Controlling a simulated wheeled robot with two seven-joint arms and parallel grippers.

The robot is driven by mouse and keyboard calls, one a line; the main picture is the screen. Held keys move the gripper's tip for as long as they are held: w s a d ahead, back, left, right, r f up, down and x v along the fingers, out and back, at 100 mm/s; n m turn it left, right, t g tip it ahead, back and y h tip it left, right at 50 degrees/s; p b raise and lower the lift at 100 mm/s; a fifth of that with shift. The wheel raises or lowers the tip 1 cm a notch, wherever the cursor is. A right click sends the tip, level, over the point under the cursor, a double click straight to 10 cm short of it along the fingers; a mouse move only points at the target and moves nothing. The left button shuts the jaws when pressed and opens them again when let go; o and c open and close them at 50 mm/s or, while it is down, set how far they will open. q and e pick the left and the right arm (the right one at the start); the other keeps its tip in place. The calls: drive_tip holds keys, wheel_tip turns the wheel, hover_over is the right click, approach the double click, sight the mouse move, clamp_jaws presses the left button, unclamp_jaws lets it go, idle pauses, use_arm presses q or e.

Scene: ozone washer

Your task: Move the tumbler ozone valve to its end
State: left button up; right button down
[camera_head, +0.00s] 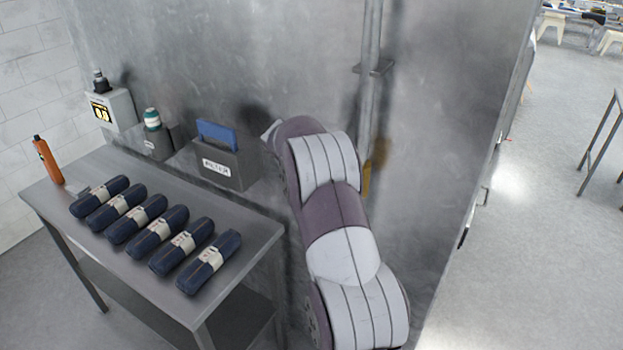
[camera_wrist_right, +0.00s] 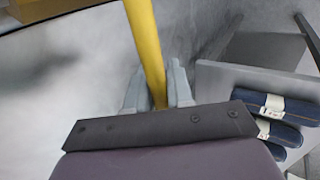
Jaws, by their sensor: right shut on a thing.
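The yellow valve lever (camera_wrist_right: 146,40) runs down between the two fingers of my right gripper (camera_wrist_right: 157,88) in the right wrist view, and the gripper is shut on it. In the head view a strip of the yellow lever (camera_head: 367,180) shows just right of my right arm, below a vertical metal pipe (camera_head: 369,110) on the grey wall. My arm hides the rest of the lever and most of the right gripper there. The valve body cannot be made out. My left gripper is in neither view.
A metal table (camera_head: 165,300) with several dark blue rolls (camera_head: 165,232) and an orange bottle (camera_head: 47,161) stands left of my arm. Open floor (camera_head: 540,230) lies at the right.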

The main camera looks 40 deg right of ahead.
drive_tip(key=shift+s+f, duration=0.1)
drive_tip(key=shift+f, duration=0.05)
drive_tip(key=c, duration=1.4)
unclamp_jaws()
drive_tip(key=shift+d, duration=0.1)
drive_tip(key=v, duration=1.2)
drive_tip(key=shift+r+p, duration=0.25)
drive_tip(key=shift+p, duration=0.1)
